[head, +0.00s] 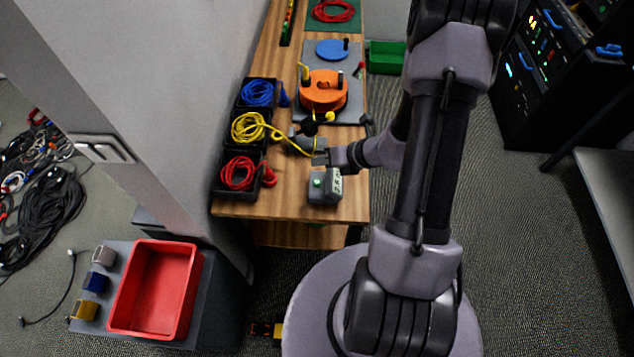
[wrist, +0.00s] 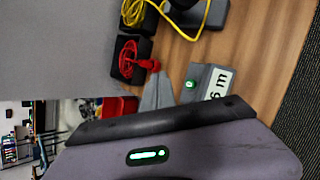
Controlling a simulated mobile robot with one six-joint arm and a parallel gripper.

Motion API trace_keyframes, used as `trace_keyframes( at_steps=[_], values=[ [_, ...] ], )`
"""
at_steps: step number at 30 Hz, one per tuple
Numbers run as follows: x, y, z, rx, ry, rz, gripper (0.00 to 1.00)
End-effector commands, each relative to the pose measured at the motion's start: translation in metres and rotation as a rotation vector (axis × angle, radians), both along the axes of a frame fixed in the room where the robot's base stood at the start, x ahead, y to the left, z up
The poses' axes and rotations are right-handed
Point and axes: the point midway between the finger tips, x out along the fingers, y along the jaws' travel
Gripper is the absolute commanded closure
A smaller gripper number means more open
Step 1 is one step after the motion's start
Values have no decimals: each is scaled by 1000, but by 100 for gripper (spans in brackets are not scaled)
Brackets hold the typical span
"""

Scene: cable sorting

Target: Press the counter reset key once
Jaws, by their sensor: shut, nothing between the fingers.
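The counter (head: 325,198) is a small grey box near the front edge of the wooden bench. Its green round key (head: 317,183) is on the left of its top, and a pale display (head: 337,184) is on the right. My gripper (head: 319,157) is shut and empty, just behind the counter in the head view. In the wrist view its grey fingers (wrist: 160,92) show left of the key and appear apart from it.
Black trays of red cable (head: 238,173), yellow cable (head: 248,127) and blue cable (head: 258,93) line the bench's left side. An orange reel (head: 323,90) stands farther back. A yellow cable runs close to my gripper. Bare wood (head: 285,205) lies left of the counter.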

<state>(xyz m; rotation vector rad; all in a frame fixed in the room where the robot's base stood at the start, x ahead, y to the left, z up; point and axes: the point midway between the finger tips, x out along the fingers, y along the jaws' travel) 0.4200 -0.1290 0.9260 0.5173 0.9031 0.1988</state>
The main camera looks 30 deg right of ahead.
Motion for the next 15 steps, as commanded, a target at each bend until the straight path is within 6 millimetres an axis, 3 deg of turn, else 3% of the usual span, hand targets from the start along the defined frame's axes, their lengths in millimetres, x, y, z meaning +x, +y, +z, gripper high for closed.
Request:
trace_keyframes(
  at_steps=[9, 15],
  values=[
    [0, 0, -53, 1, 0, 1, 100],
    [0, 0, -72, -1, 0, 1, 100]
  ],
)
